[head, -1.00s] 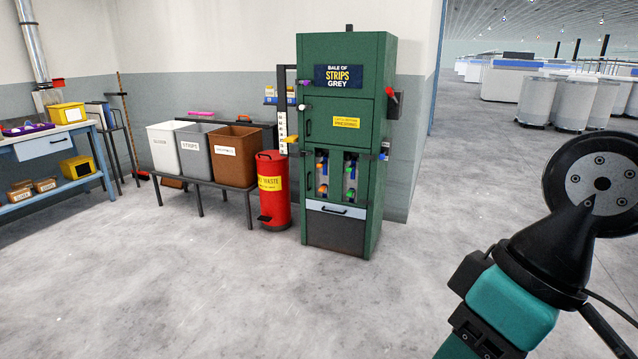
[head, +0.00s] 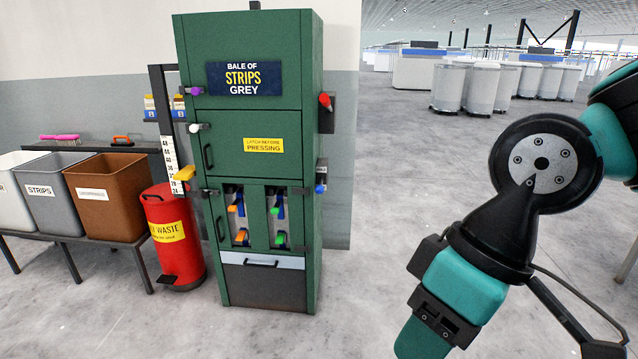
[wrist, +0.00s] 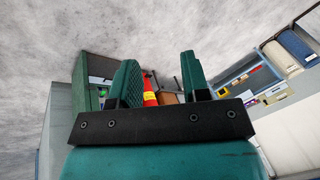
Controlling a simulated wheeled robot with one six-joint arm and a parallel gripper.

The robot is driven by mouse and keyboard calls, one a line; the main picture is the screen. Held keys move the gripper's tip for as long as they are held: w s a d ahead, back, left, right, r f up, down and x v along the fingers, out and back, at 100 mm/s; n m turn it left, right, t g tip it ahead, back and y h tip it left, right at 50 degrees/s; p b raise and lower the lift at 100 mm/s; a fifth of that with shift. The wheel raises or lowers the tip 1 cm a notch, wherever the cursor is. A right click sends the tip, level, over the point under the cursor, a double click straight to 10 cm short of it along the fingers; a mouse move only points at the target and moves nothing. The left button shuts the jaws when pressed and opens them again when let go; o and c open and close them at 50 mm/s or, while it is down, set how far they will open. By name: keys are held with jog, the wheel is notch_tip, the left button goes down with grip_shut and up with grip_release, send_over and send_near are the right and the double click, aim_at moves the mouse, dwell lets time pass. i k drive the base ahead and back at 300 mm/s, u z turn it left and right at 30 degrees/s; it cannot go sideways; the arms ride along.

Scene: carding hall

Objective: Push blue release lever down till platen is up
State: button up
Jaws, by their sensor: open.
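The tall green press cabinet (head: 251,60) labelled "BALE OF STRIPS GREY" stands left of centre in the head view. A small blue-tipped lever (head: 321,188) shows low on its right side, on a dark mount; its exact angle is hard to tell. A red-tipped lever (head: 325,102) is higher on the same side. The platen cannot be made out behind the closed doors. My gripper (wrist: 160,82) is open and empty in the wrist view, well away from the press. In the head view only my arm shows, at the right.
Purple (head: 195,91), white (head: 195,127) and yellow (head: 185,173) handles stick out at the press's left. A red waste bin (head: 172,240) stands close by, beside a table (head: 98,238) with several tubs. The floor (head: 380,290) before the press and to its right is clear.

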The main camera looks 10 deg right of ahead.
aim_at(319, 189)
jog(key=z, duration=0.15)
jog(key=i, duration=2.15)
jog(key=u, duration=0.2)
